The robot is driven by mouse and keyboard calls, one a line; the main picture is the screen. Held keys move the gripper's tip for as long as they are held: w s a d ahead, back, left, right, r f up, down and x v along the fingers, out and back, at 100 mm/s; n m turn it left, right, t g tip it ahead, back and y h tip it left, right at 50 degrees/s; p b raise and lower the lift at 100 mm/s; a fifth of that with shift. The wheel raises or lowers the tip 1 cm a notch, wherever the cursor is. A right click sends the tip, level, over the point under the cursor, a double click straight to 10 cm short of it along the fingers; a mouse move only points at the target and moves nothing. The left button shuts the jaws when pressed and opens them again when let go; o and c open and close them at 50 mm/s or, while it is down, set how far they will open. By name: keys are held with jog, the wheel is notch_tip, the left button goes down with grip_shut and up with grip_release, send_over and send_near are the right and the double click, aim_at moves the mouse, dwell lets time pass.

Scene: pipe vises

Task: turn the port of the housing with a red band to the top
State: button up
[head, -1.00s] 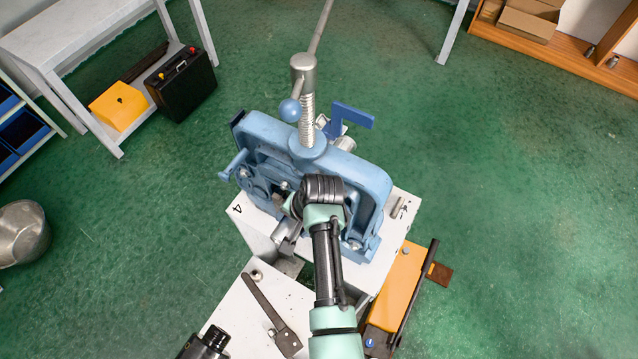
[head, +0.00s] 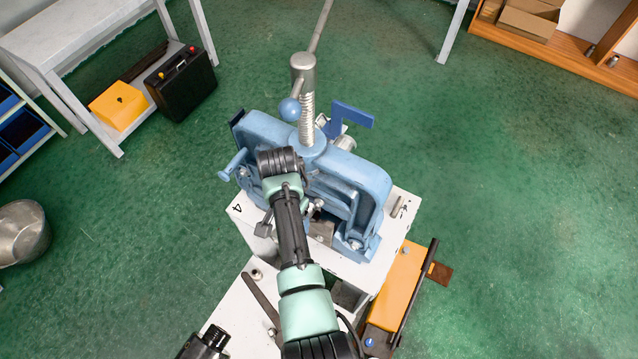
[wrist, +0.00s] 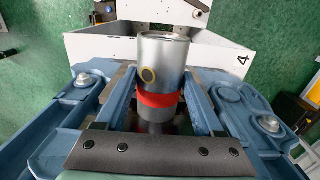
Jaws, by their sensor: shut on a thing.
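In the wrist view, the housing is a silvery cylinder (wrist: 165,58) with a red band (wrist: 160,99) around it near its lower end in the picture. Its port (wrist: 148,76), a dark hole with a yellowish ring, faces the camera, a little left of the cylinder's middle line. My gripper (wrist: 160,90) is shut on the housing; its grip is partly hidden and hard to tell from the blue bars at both sides. In the head view, my gripper (head: 280,162) is at the front of the blue vise (head: 370,180), and my arm hides the housing.
The vise frame has bolted feet (wrist: 270,123) close on both sides of the housing. It stands on a white bench (head: 402,205) marked 4. A blue-knobbed handle (head: 289,109) and a tall screw rise above it. An orange tool (head: 398,290) lies at right.

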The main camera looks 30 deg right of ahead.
jog(key=shift+w+a+g+h+b, duration=0.15)
jog(key=shift+g+h+b, duration=0.25)
jog(key=shift+g+b, duration=0.25)
jog(key=shift+f+g+h+b, duration=0.1)
jog(key=shift+g+h+b, duration=0.55)
jog(key=shift+b, duration=0.95)
jog(key=o, duration=1.4)
jog(key=shift+f, duration=0.1)
jog(key=p+v, duration=0.1)
jog(key=v, duration=1.2)
jog(key=shift+p, duration=0.35)
jog(key=shift+w, duration=0.2)
jog(key=shift+s, duration=0.1)
